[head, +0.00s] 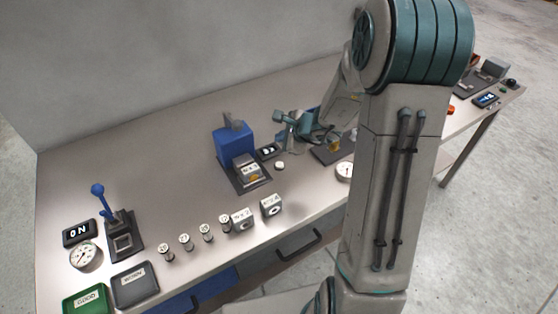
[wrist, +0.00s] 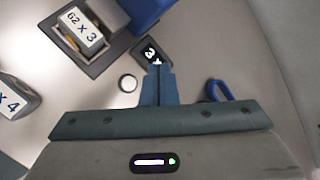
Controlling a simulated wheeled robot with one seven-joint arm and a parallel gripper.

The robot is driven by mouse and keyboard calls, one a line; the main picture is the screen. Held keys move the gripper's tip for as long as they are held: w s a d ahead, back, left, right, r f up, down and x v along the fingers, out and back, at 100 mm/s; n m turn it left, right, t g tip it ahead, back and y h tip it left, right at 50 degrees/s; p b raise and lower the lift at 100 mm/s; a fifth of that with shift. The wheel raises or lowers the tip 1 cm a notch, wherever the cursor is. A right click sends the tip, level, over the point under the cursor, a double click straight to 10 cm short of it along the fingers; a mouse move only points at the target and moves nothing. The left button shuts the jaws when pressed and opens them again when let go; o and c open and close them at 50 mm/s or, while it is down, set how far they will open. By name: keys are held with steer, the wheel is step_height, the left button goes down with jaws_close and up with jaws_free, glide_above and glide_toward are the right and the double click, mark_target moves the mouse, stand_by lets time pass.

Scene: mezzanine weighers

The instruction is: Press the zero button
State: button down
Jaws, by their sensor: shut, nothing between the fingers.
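A small white round button (head: 280,165) sits on the bench beside a small dark display (head: 268,150). The button also shows in the wrist view (wrist: 127,82), left of my fingers, uncovered. The display shows there too (wrist: 152,53), with its digits partly behind my fingertips. No label reading "zero" is legible. My gripper (wrist: 157,68) is shut and empty, its blue fingers together. In the head view my gripper (head: 281,146) is over the bench near the display and button. I see no contact with the button.
A blue weigher (head: 235,142) holds a labelled block (head: 249,172) on its dark tray, left of the button. Labelled blocks (head: 271,206) and several small weights (head: 185,242) line the front edge. A blue loop (wrist: 218,90) lies right of my fingers.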

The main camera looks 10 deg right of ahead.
steer(key=shift+w+d+f, duration=0.1)
steer(key=shift+d+f, duration=0.05)
steer(key=shift+f, duration=0.15)
steer(key=b, duration=0.6)
glide_above(282, 166)
step_height(282, 166, down, 7)
steer(key=shift+r, duration=0.1)
steer(key=shift+f+b, duration=0.85)
steer(key=shift+b, duration=0.1)
steer(key=shift+f, duration=0.1)
stand_by(1.1)
steer(key=shift+f+b, duration=0.35)
steer(key=shift+b, duration=0.35)
